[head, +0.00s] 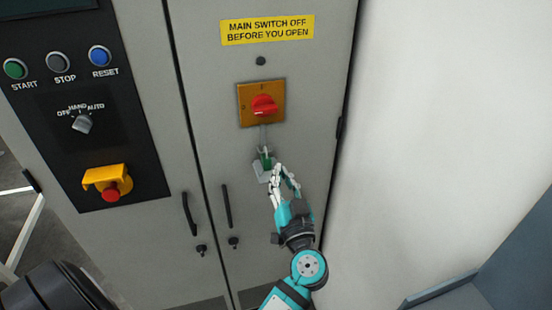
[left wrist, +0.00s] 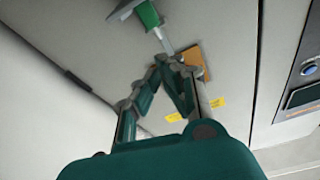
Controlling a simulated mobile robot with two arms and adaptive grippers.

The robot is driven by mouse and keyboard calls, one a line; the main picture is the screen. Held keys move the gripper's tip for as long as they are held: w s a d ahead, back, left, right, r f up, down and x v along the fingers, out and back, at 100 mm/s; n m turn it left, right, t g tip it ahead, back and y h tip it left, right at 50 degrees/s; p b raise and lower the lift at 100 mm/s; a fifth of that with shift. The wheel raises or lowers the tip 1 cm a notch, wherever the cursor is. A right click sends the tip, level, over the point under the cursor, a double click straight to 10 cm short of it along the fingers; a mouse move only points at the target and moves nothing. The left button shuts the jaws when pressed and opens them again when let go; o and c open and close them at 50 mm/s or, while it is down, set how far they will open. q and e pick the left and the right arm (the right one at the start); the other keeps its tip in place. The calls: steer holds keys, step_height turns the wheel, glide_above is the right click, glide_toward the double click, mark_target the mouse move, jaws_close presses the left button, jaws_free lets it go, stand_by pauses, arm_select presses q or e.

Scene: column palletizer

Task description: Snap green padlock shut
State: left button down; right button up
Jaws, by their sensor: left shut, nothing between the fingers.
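The green padlock (head: 265,159) hangs below the red rotary main switch (head: 264,105) on the cabinet door. Its green body (left wrist: 148,14) also shows at the top of the left wrist view. A pale tag or plate (head: 260,172) hangs by it. I cannot tell whether the shackle is closed. My left gripper (head: 280,170) is just below and right of the padlock, with its fingertips together and nothing between them. In the left wrist view the fingertips (left wrist: 168,60) meet a little below the padlock; contact is not clear. My right gripper is not in view.
The grey cabinet door (head: 240,160) carries a yellow warning label (head: 267,30) and black handles (head: 227,206). At left is a control panel with buttons and a red emergency stop (head: 110,193). A plain white wall (head: 440,130) is at right.

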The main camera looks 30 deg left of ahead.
arm_select(q)
steer(key=v, duration=0.2)
steer(key=shift+s+d, duration=0.2)
stand_by(0.3)
steer(key=w+d+f+m+t+h, duration=0.2)
steer(key=d+f+m+h, duration=0.35)
steer(key=f, duration=0.55)
steer(key=w+d+f+m+t+h, duration=0.15)
steer(key=d+f+m+h, duration=0.35)
steer(key=f, duration=0.6)
steer(key=s+d+f+g+h+b, duration=0.1)
steer(key=s+f+g+h, duration=0.2)
steer(key=f, duration=0.6)
steer(key=s+d+f+g+h, duration=0.1)
steer(key=s+f+h, duration=0.25)
steer(key=f, duration=0.55)
steer(key=s+a+f+g, duration=0.2)
steer(key=s+f+g, duration=0.5)
steer(key=s+f, duration=1.1)
steer(key=s+a+f+g+y, duration=0.1)
steer(key=s+a+f+g, duration=0.1)
steer(key=s, duration=0.8)
steer(key=s+a+f+n+g+y, duration=0.1)
steer(key=s+a+f+g, duration=0.2)
steer(key=s, duration=0.6)
step_height(320, 180, down, 2)
steer(key=a+b, duration=0.1)
steer(key=a, duration=0.1)
steer(key=shift+s+a, duration=0.3)
steer(key=shift+s, duration=0.1)
